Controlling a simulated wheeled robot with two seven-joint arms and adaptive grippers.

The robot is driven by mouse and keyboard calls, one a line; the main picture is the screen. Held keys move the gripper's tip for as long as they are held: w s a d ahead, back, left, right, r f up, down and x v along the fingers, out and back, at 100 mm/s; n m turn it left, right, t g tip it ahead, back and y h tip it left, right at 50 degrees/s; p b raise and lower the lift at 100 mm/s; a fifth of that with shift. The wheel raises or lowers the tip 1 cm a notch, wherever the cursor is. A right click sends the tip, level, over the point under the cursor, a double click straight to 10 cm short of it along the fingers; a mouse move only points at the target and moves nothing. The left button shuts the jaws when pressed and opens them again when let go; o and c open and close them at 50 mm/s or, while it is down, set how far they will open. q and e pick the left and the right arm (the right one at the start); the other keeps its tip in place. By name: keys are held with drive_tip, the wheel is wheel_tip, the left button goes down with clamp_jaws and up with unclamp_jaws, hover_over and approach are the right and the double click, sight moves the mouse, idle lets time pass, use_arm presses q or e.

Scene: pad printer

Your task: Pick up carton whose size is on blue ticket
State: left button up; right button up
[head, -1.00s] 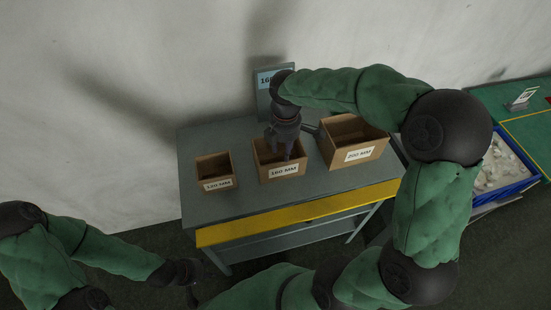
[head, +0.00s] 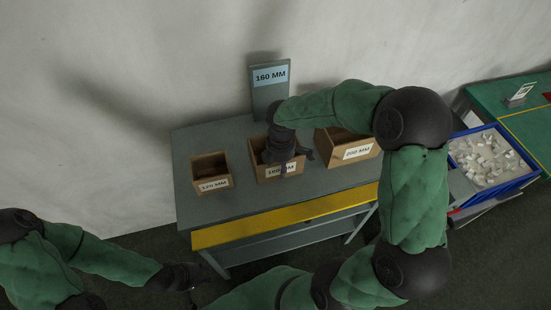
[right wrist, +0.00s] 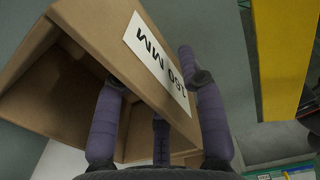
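The blue ticket (head: 270,76) on a grey upright board reads 160 MM. The carton labelled 160 MM (head: 264,174) is the middle of three open brown cartons on the grey table. My right gripper (head: 284,160) is over its front side, partly hiding the label. In the right wrist view, the 160 MM carton (right wrist: 95,40) looms close. The right gripper's fingers (right wrist: 155,90) are spread, one inside the carton and one outside its labelled wall. Contact with the wall cannot be told. My left gripper (head: 194,280) is low at the left, away from the table, apparently open and empty.
A smaller carton labelled 120 MM (head: 213,185) stands to the left and a larger 200 MM carton (head: 358,153) to the right, close to my right arm. A yellow strip (head: 285,217) edges the table (head: 205,212). A blue bin (head: 505,193) of white pieces stands further right.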

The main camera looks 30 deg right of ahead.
drive_tip(key=shift+f, duration=0.25)
clamp_jaws()
drive_tip(key=shift+r, duration=0.1)
